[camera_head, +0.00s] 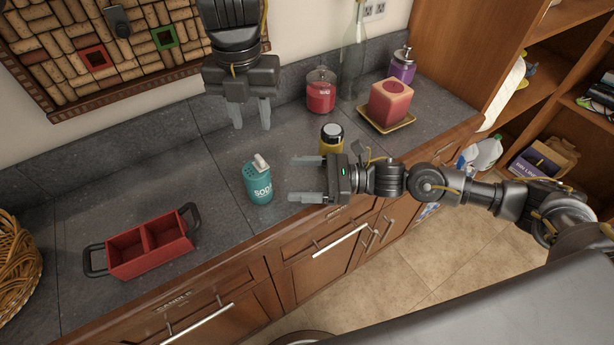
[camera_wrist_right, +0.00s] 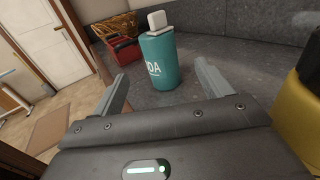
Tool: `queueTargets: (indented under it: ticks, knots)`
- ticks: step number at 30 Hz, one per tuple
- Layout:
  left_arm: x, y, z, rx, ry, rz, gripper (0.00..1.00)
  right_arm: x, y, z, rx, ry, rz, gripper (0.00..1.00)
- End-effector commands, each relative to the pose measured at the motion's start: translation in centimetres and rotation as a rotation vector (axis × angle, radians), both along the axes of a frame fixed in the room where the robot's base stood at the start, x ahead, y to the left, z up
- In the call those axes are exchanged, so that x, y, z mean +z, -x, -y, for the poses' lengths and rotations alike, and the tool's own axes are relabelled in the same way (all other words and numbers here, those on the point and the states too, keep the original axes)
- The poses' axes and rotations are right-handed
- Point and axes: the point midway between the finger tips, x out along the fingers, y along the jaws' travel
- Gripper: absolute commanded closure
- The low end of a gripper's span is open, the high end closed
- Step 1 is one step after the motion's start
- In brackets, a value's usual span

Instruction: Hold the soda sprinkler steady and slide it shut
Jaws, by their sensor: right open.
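The teal soda sprinkler (camera_head: 258,183) with a white top stands upright on the grey counter. Its white flap looks raised in the head view. It also shows in the right wrist view (camera_wrist_right: 160,62), ahead of the fingers. My right gripper (camera_head: 306,178) is open, just right of the sprinkler, with its fingers pointing at it and not around it. It also shows in the right wrist view (camera_wrist_right: 160,85). My left gripper (camera_head: 251,112) is above and behind the sprinkler, pointing down, with its fingers apart and nothing between them.
A red two-part caddy (camera_head: 150,246) stands on the left. A yellow jar with a dark lid (camera_head: 331,139) is close behind my right gripper. A red candle (camera_head: 389,102) on a tray, a red jar (camera_head: 321,91) and a glass bottle (camera_head: 353,55) stand farther back. The counter's front edge is near.

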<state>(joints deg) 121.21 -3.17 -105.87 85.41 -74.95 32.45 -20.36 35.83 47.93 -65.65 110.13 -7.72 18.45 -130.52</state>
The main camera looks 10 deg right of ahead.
Motion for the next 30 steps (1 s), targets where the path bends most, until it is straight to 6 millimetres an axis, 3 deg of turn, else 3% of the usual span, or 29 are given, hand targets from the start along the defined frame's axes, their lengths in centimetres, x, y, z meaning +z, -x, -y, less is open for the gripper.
queueTargets:
  ticks: [9,15,21,30]
  knots:
    - [0.0,0.0,0.0,0.000,0.000,0.000,0.64,0.1,-1.4,-5.6,0.004,-0.003,0.000,0.23]
    - [0.0,0.0,0.0,0.000,0.000,0.000,0.64,0.1,-2.1,-8.2,0.002,-0.002,0.000,0.23]
    - [0.0,0.0,0.0,0.000,0.000,0.000,0.64,0.0,-2.4,-9.3,0.001,0.000,-0.001,0.23]
    - [0.0,0.0,0.0,0.000,0.000,0.000,0.64,0.1,-2.4,-9.4,0.001,0.000,-0.001,0.25]
